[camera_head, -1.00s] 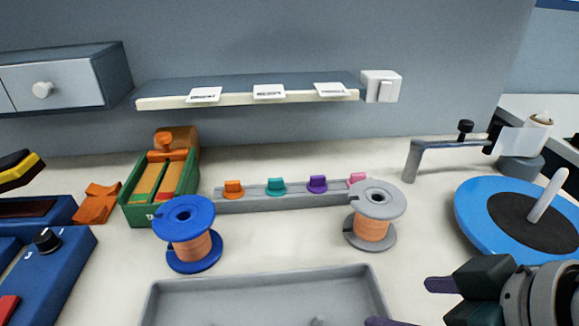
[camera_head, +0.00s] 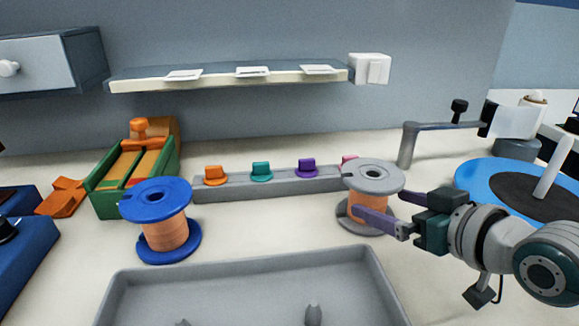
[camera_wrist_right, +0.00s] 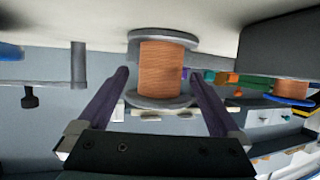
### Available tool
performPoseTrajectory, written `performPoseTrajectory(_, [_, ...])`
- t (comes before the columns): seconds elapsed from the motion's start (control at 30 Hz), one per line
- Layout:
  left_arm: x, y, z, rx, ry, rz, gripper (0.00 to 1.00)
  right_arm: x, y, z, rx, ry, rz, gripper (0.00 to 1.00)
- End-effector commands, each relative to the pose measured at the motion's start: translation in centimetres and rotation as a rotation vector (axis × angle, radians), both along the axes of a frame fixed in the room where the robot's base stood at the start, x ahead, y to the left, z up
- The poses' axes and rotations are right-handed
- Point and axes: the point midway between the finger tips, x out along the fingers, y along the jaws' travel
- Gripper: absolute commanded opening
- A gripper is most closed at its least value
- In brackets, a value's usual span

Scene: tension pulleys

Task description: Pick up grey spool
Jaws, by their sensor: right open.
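The grey spool (camera_head: 374,177) stands upright on the table, wound with copper-coloured wire. It also shows in the right wrist view (camera_wrist_right: 162,68), between the two purple fingers. My right gripper (camera_head: 378,207) is open, with its fingers pointing left at the spool. In the head view one finger crosses in front of the spool's wound middle, and the other is behind its right side. Whether the fingers touch the wire cannot be told. My left gripper is not in view.
A blue spool (camera_head: 158,198) stands to the left. A grey tray (camera_head: 250,262) lies in front. A grey rack (camera_head: 255,187) with coloured pegs is behind. A blue disc (camera_head: 475,178) with a post and a grey bracket (camera_head: 409,146) are at the right.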

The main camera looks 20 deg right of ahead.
Motion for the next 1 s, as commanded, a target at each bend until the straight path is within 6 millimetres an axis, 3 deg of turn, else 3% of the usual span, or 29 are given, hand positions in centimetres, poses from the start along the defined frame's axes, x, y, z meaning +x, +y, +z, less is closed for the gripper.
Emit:
performPoseTrajectory(0.33, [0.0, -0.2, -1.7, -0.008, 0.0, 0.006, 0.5, 4.3, 0.2, -1.6, 0.0, -0.001, 0.0, 1.0])
performPoseTrajectory(0.67, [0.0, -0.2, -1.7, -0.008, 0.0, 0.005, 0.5, 4.8, 0.2, -1.6, -0.001, 0.001, 0.0, 0.99])
performPoseTrajectory(1.0, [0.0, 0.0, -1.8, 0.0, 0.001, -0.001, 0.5, 4.8, 0.2, -1.6, 0.0, 0.001, 0.0, 0.61])
